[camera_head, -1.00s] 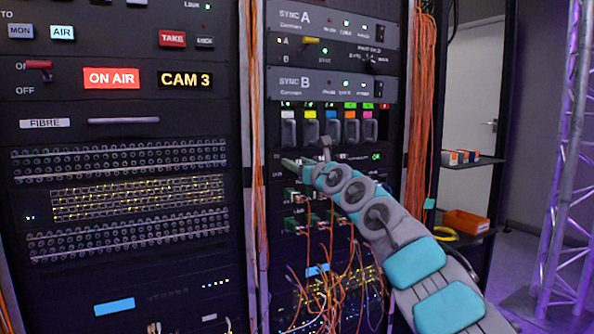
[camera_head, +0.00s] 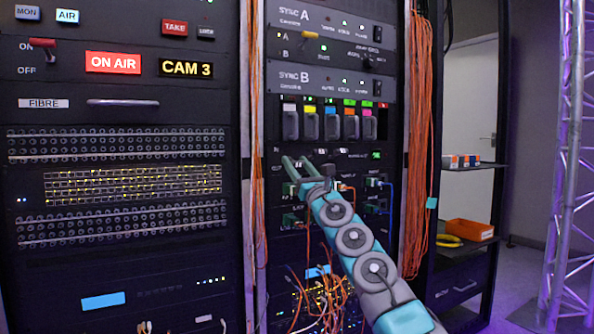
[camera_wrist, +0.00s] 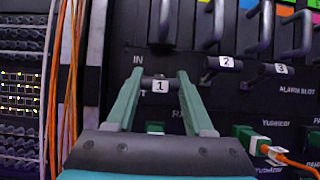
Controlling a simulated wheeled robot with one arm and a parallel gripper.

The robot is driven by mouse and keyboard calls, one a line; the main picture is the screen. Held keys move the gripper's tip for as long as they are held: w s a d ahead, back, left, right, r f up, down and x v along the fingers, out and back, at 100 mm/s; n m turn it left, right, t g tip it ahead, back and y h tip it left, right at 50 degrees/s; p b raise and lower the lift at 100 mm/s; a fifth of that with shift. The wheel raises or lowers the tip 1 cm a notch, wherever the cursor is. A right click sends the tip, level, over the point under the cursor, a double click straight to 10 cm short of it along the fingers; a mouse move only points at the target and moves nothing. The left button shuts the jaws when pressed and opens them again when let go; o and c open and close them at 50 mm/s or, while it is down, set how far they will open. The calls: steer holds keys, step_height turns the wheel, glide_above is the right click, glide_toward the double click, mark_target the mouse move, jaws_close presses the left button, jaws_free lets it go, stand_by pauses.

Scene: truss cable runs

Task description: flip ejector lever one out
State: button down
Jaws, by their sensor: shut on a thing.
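Ejector lever one (camera_wrist: 160,86) is a short dark bar with a white "1" tag, low on the module face below the first card handle. My gripper (camera_wrist: 160,75) has its two green fingers on either side of it, closed on its ends. In the head view the gripper (camera_head: 295,163) reaches up to the rack just below the row of card handles; lever one is too small to make out there. Lever two (camera_wrist: 224,63) and lever three (camera_wrist: 278,69) sit to the right with similar tags.
Grey card handles (camera_head: 332,126) with coloured tabs stand just above. Green connectors (camera_wrist: 250,138), one with an orange cable (camera_wrist: 290,160), lie below right. Orange cable bundles (camera_head: 420,130) hang at the rack sides. A shelf with an orange bin (camera_head: 470,230) stands at right.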

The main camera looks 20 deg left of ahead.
steer(key=shift+a+f+t+y+b, duration=0.1)
steer(key=shift+f+t+y+b, duration=0.45)
steer(key=shift+b, duration=0.55)
steer(key=shift+r+t+b, duration=0.15)
steer(key=shift+t+b, duration=0.1)
steer(key=shift+b, duration=0.05)
steer(key=shift+w, duration=0.1)
steer(key=shift+c, duration=1.4)
jaws_free()
steer(key=b+v, duration=0.2)
steer(key=v, duration=0.6)
